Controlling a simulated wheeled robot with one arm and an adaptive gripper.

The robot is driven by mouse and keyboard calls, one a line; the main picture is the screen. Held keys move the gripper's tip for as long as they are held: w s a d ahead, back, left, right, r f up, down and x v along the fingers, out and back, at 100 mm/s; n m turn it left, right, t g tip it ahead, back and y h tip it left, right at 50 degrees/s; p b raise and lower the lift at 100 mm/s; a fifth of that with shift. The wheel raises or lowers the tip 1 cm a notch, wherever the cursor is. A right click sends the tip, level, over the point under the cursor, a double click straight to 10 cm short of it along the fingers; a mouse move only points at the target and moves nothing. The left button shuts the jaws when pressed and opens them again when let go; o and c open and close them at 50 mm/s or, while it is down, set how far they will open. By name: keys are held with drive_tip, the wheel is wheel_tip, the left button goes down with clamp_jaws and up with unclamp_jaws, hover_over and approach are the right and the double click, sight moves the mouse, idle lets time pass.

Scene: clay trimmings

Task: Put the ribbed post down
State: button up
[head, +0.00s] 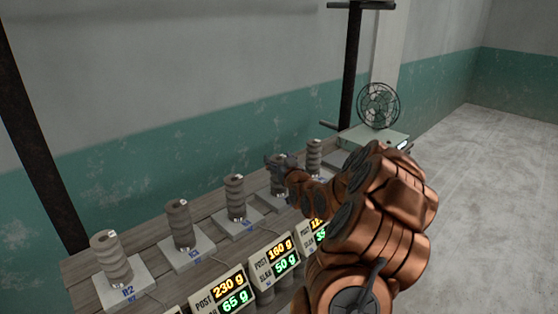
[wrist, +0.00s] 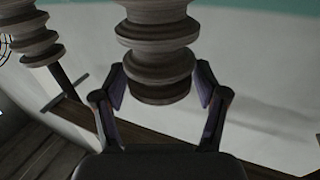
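The ribbed post (wrist: 158,68) is a grey-brown stacked-ring column. In the wrist view it stands between my gripper's fingers (wrist: 160,88), and the pads meet its side ribs near one end. The other end runs out of frame. In the head view my gripper (head: 279,162) is over the fourth slab (head: 262,199) from the left, and the post (head: 278,185) is mostly hidden behind my gripper and arm. It looks upright. I cannot tell whether its foot touches the slab.
Similar posts stand on slabs to the left (head: 110,257), (head: 180,225), (head: 235,198), and another (head: 314,157) just beyond my gripper. It also shows in the wrist view (wrist: 32,38). Lit displays (head: 226,291) line the front. A fan (head: 378,105) stands behind.

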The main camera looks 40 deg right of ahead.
drive_tip(key=shift+o, duration=0.7)
drive_tip(key=shift+r, duration=0.25)
drive_tip(key=shift+s+a+f, duration=0.15)
drive_tip(key=shift+s+f, duration=0.05)
drive_tip(key=shift+s, duration=0.1)
drive_tip(key=b+v, duration=0.6)
drive_tip(key=v, duration=0.5)
drive_tip(key=shift+s, duration=0.2)
